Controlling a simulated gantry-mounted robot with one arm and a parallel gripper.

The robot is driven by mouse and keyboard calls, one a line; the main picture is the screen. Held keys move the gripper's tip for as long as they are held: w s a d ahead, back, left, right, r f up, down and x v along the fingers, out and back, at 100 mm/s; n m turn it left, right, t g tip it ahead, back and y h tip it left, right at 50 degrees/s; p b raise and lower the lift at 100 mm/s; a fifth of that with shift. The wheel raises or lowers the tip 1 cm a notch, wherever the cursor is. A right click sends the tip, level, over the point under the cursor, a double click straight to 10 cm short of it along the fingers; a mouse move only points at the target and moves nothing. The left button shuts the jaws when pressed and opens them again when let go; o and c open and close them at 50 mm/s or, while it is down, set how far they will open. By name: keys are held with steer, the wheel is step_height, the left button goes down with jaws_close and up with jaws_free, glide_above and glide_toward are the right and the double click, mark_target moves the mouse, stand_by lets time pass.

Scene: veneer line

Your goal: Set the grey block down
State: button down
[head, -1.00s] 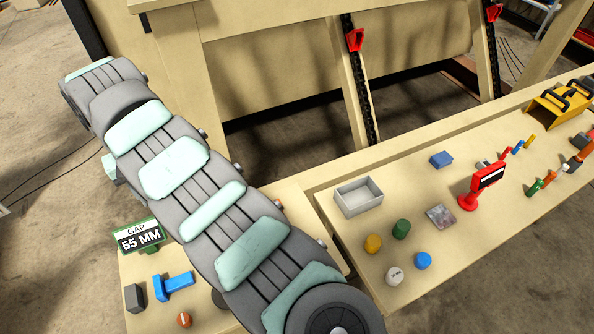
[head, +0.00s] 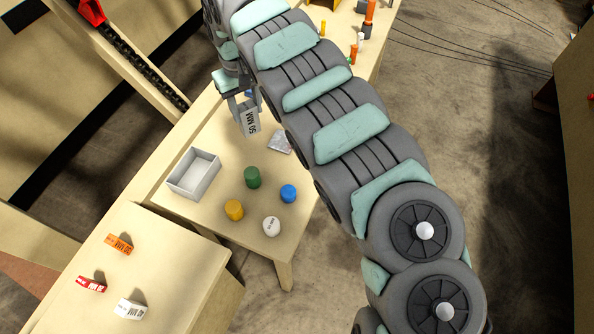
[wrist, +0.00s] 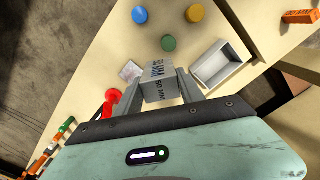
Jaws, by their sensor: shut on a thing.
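The grey block (head: 250,123), marked 50 MM, is between the fingers of my gripper (head: 246,104), which is shut on it. It hangs from the fingertips over the table (head: 208,215), near its far left edge; how high it is above the top is hard to tell.
A grey open tray (head: 193,174) is left of the block and looks empty. A speckled square (head: 280,141) lies close by. A red stand (wrist: 112,97) shows in the wrist view.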

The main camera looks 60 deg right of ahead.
steer(key=s+d+f+m+b, duration=0.2)
steer(key=s+d+f, duration=0.2)
steer(key=s+d, duration=0.8)
steer(key=shift+s+a+f+b, duration=0.15)
steer(key=shift+f+b, duration=0.35)
steer(key=shift+f, duration=2.85)
steer(key=shift+s+d+f+b, duration=0.15)
steer(key=shift+f+b, duration=0.4)
steer(key=shift+f, duration=2.85)
steer(key=shift+s+a+f+b, duration=0.2)
steer(key=shift+f+b, duration=0.3)
steer(key=shift+f, duration=2.85)
steer(key=shift+f, duration=0.15)
steer(key=c, duration=0.7)
jaws_free()
